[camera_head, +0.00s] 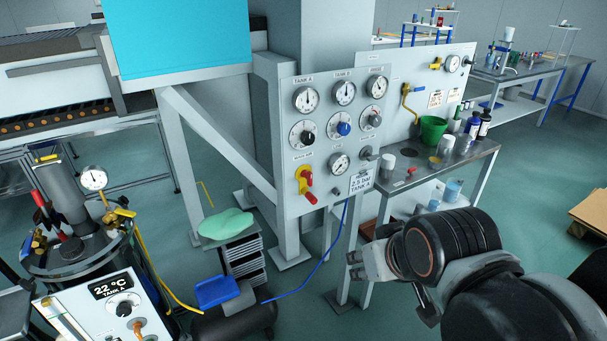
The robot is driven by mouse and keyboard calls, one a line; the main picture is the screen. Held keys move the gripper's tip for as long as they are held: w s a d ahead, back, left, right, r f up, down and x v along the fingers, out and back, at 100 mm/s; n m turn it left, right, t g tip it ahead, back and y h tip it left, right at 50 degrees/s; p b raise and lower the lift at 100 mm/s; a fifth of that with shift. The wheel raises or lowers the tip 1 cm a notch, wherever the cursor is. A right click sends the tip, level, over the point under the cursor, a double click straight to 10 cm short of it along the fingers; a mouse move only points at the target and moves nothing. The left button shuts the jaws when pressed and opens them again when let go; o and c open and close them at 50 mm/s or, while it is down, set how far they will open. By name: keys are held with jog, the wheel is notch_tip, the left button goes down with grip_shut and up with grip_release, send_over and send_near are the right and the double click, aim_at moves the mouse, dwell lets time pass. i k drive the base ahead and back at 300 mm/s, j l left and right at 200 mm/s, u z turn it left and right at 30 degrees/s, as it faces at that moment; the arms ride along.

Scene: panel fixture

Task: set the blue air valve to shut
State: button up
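The blue valve knob (343,128) sits on a round white dial on the grey gauge panel (320,100), below the gauge marked TANK B (345,92). Its dial marks are too small to read, so I cannot tell its setting. A black knob (308,136) is to its left and a grey knob (375,120) to its right. My gripper (355,266) is low and to the right of the panel, in front of the bench legs. It is well apart from the blue knob and touches nothing I can see. Its fingers are too small and foreshortened to tell their opening.
A red lever on a yellow valve (306,182) and a lower gauge (339,163) share the panel. A bench (470,160) with a green cup (432,130) and bottles stands right. A blue hose (325,255) runs down to the floor. A tank cart (85,250) stands left.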

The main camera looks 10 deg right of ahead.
aim_at(27, 248)
jog(key=i+j+u, duration=0.15)
jog(key=j+u, duration=0.15)
jog(key=j, duration=0.25)
jog(key=i+j+u, duration=0.25)
jog(key=j, duration=0.25)
jog(key=i+j+u, duration=0.3)
jog(key=j, duration=0.2)
jog(key=i+j+u, duration=0.25)
jog(key=j, duration=0.15)
jog(key=i+j, duration=0.3)
jog(key=j, duration=0.2)
